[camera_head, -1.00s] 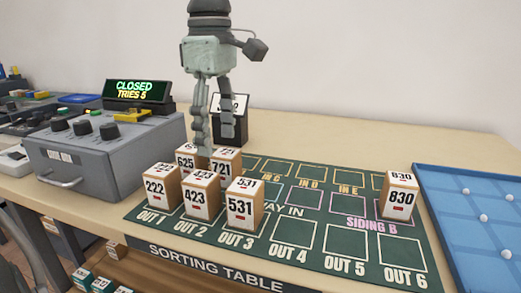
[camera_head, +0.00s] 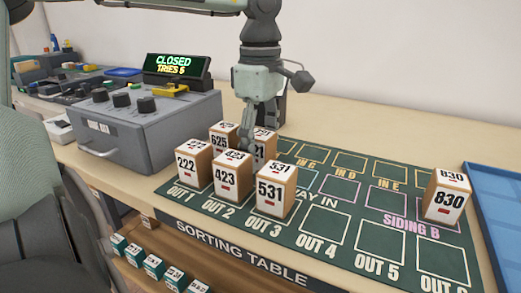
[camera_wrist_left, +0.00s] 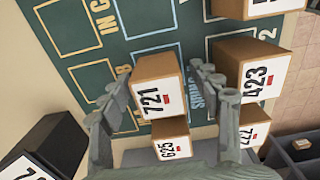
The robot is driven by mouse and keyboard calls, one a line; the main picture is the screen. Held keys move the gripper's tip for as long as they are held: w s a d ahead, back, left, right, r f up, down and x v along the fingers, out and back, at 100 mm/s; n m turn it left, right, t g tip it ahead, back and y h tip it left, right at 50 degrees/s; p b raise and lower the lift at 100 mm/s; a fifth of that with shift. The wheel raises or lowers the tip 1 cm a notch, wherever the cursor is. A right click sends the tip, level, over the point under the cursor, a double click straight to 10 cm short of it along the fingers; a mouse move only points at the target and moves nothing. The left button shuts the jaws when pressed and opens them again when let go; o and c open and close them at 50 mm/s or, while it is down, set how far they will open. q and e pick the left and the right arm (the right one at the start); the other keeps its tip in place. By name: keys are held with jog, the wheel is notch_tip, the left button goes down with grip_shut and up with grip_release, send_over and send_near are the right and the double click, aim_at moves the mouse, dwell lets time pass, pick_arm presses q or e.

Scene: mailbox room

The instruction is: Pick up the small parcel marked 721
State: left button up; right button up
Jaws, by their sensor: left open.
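The small parcel marked 721 (camera_head: 264,143) is a brown box with a white label in the back row on the sorting table (camera_head: 330,222). In the head view my left gripper (camera_head: 250,145) hides part of it. In the left wrist view the 721 parcel (camera_wrist_left: 157,92) stands between the two spread fingers of my left gripper (camera_wrist_left: 160,70), one finger on each side. The gripper is open; I cannot tell if either finger touches the box. My right gripper is not in view.
Parcel 625 (camera_head: 221,138) stands close beside 721. Parcels 222 (camera_head: 190,165), 423 (camera_head: 227,178) and 531 (camera_head: 272,192) stand in front. Parcel 830 (camera_head: 446,200) is far right, by a blue tray (camera_head: 498,200). A grey control box (camera_head: 145,125) stands left. The middle slots are empty.

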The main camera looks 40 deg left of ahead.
pick_arm(q)
jog(key=c, duration=1.3)
jog(key=shift+r, duration=0.15)
